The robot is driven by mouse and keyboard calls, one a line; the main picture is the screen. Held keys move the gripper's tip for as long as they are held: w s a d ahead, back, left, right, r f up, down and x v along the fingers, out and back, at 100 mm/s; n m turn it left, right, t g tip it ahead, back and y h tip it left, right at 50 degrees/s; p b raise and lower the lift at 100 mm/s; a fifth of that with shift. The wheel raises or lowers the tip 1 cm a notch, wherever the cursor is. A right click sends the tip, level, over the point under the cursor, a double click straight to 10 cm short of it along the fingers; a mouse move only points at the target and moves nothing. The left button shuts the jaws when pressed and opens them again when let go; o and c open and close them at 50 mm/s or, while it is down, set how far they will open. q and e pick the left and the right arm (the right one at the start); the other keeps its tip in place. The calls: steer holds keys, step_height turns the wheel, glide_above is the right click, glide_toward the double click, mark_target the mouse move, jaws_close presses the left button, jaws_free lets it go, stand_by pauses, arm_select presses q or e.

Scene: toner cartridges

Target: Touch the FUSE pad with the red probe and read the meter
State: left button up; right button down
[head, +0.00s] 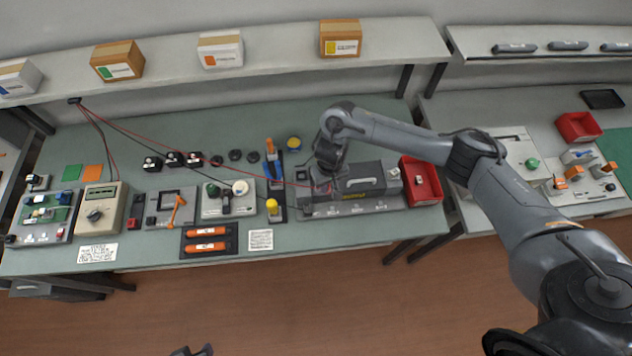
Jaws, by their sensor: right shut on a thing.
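My right gripper (323,188) is over the left end of a grey machine (365,185) with a handled lid, on the green bench. It is shut on the red probe, which is mostly hidden by the fingers; a red lead (240,177) runs to it from the left. I cannot tell whether the tip touches anything. The beige meter (101,207) stands at the left of the bench; its reading is too small to make out. No pad label reading FUSE is legible. A dark tip (194,351) at the bottom edge appears to be my left gripper, mostly cut off.
A red bin (421,181) stands right of the machine. A black tray with orange cylinders (209,241) lies at the bench's front edge. A circuit board fixture (45,215) stands far left. Boxes (117,61) sit on the shelf above. The leads cross the bench.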

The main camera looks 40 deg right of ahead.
steer(key=s+d+f+m+b, duration=0.1)
steer(key=s+d+f, duration=0.2)
steer(key=d, duration=0.3)
steer(key=s+d+f+m+b, duration=0.1)
steer(key=s+d+f+b, duration=0.1)
steer(key=s+d+f, duration=0.1)
steer(key=s+d+f+b, duration=0.1)
steer(key=s+d+f, duration=0.2)
steer(key=d+f, duration=0.2)
steer(key=shift+s+d+f+m, duration=0.1)
steer(key=shift+s+d+m, duration=0.1)
steer(key=shift+d, duration=0.7)
steer(key=shift+s+d+f+m, duration=0.1)
steer(key=shift+s+d+m, duration=0.1)
steer(key=shift+d, duration=0.7)
steer(key=shift+f+b, duration=0.75)
steer(key=shift+b, duration=0.55)
steer(key=shift+p, duration=0.6)
steer(key=shift+f, duration=0.55)
